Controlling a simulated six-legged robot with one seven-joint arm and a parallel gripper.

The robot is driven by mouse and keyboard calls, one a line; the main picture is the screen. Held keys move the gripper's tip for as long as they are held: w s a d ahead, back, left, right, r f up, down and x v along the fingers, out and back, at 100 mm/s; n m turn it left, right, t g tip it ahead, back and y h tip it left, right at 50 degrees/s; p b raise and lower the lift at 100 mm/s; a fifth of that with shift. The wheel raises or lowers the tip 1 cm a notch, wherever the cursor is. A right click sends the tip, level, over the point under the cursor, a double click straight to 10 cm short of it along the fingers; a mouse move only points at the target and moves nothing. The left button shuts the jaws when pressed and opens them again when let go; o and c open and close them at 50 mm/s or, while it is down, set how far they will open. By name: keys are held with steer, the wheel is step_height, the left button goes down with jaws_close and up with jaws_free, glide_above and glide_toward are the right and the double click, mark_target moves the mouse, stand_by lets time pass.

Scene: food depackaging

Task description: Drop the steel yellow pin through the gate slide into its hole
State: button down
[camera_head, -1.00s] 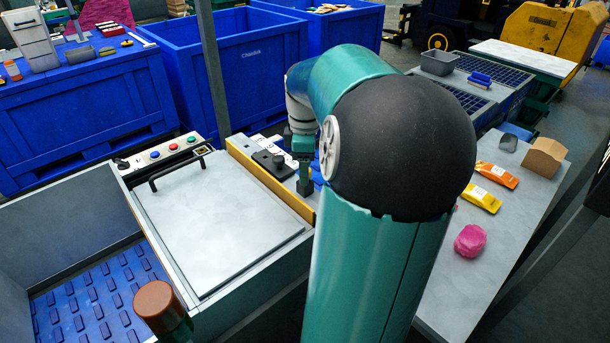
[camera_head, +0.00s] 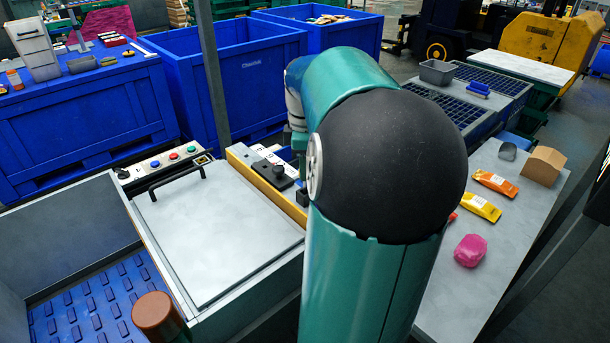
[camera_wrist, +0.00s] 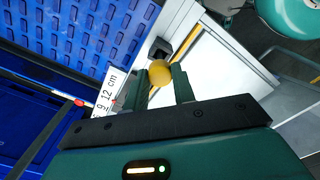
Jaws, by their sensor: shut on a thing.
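My gripper (camera_wrist: 160,77) is shut on the steel yellow pin; its round yellow head (camera_wrist: 160,73) shows between the two dark green fingers in the wrist view. The pin's shaft and tip are hidden. A black block with a knob, which looks like the gate slide (camera_head: 272,172), sits on a white marked strip along the yellow-edged rail in the head view. A dark block (camera_wrist: 161,49) shows just beyond the pin in the wrist view. In the head view my gripper is mostly hidden behind my arm, right of the slide. I cannot make out the hole.
A grey lid (camera_head: 215,235) with a black handle lies left of the rail. A button panel (camera_head: 170,160) stands behind it. A scale label (camera_wrist: 108,92) lies near the fingers. A side table (camera_head: 440,290) at right holds a pink lump and yellow and orange packs.

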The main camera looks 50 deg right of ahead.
step_height(320, 180, up, 6)
steer(key=shift+w+r, duration=0.1)
steer(key=shift+w+d+r, duration=0.1)
steer(key=shift+w+r, duration=0.05)
steer(key=shift+r, duration=0.15)
steer(key=w+d+m, duration=0.1)
steer(key=w, duration=0.7)
steer(key=w+d+f+m, duration=0.1)
steer(key=w+d+m, duration=0.1)
steer(key=w, duration=0.6)
steer(key=shift+d+f, duration=0.25)
steer(key=shift+w, duration=0.15)
steer(key=shift+f, duration=2.9)
steer(key=shift+f, duration=2.85)
steer(key=shift+r, duration=0.1)
